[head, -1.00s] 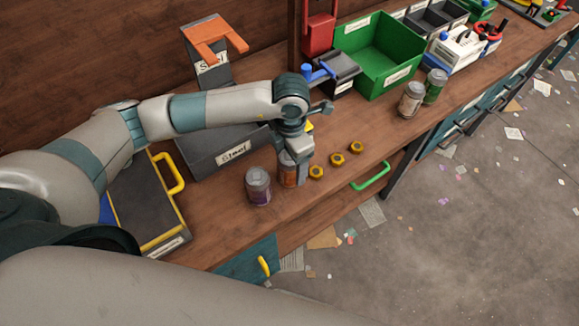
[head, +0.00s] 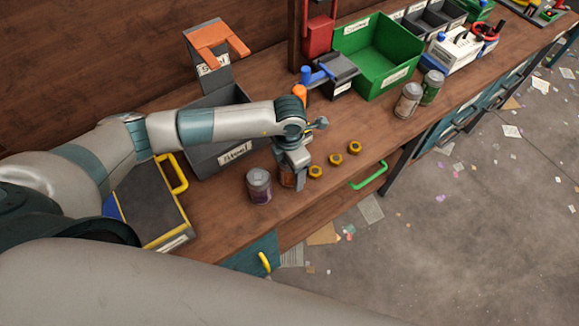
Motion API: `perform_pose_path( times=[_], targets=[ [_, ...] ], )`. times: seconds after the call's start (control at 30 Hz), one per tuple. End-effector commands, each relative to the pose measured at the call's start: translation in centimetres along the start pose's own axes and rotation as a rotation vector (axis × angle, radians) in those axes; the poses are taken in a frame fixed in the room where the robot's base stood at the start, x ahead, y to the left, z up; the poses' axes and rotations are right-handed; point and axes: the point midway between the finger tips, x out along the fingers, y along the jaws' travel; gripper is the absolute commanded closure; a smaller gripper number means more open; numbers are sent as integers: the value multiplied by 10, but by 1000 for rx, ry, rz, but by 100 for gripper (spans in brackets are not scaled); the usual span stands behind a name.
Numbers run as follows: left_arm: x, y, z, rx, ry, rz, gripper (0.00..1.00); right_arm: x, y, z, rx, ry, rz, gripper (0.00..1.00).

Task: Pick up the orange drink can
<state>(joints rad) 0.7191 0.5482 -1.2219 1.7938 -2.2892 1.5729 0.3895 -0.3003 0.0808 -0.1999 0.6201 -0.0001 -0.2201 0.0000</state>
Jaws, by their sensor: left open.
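The orange drink can (head: 287,178) stands on the wooden workbench, mostly hidden behind my left gripper. My left gripper (head: 293,182) points down over the can, with its fingers open around or beside it; the exact fit cannot be told. A purple-labelled can (head: 259,187) stands upright just left of the orange can. My right gripper does not show.
Several yellow nuts (head: 334,159) lie just right of the gripper. A dark bin (head: 205,162) stands behind my arm. A green bin (head: 376,60) and two cans, one pale (head: 407,101) and one green (head: 432,88), stand farther right. The workbench's front edge is close.

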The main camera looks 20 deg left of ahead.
Motion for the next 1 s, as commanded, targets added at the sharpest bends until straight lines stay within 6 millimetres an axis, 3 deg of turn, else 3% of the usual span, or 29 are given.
perform_pose_path(
  times=[0.43, 0.47, 0.63, 1.0],
  targets=[
    [1, 0, 0, 1, 0, 0, 28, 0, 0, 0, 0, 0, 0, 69],
    [1, 0, 0, 1, 0, 0, 30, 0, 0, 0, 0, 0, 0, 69],
    [1, 0, 0, 1, 0, 0, 71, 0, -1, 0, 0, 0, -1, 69],
    [-1, 0, 0, 1, 0, 0, 71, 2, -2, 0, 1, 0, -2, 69]
  ],
)
